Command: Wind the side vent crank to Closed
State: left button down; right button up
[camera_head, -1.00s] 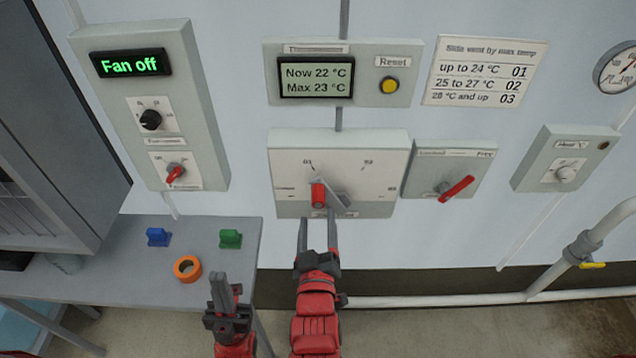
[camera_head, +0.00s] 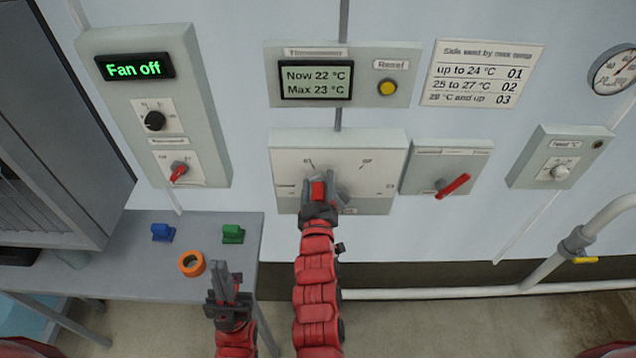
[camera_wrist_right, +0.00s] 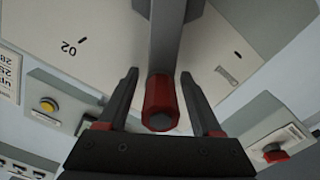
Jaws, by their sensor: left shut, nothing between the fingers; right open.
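The side vent crank is a grey arm with a red knob (camera_head: 318,189) on a pale dial plate (camera_head: 377,160), in the middle of the head view. My right gripper (camera_head: 319,204) is at the crank, open. In the right wrist view the red knob (camera_wrist_right: 160,100) stands between the two open fingers of the right gripper (camera_wrist_right: 158,85), with a gap on each side. The crank's grey arm (camera_wrist_right: 165,40) runs up from the knob. The lower dial marks are partly hidden by the gripper. My left gripper (camera_head: 229,285) is shut and empty, in front of the table.
A thermometer box (camera_head: 350,73) reads Now 22 °C, Max 23 °C. A sign (camera_head: 482,73) lists vent positions by max temperature. A box with a red lever (camera_head: 453,186) sits close right of the dial. A grey table (camera_head: 125,255) holds blue and green pieces and an orange ring.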

jog(key=shift+c, duration=0.2)
grip_shut()
dwell(1.1)
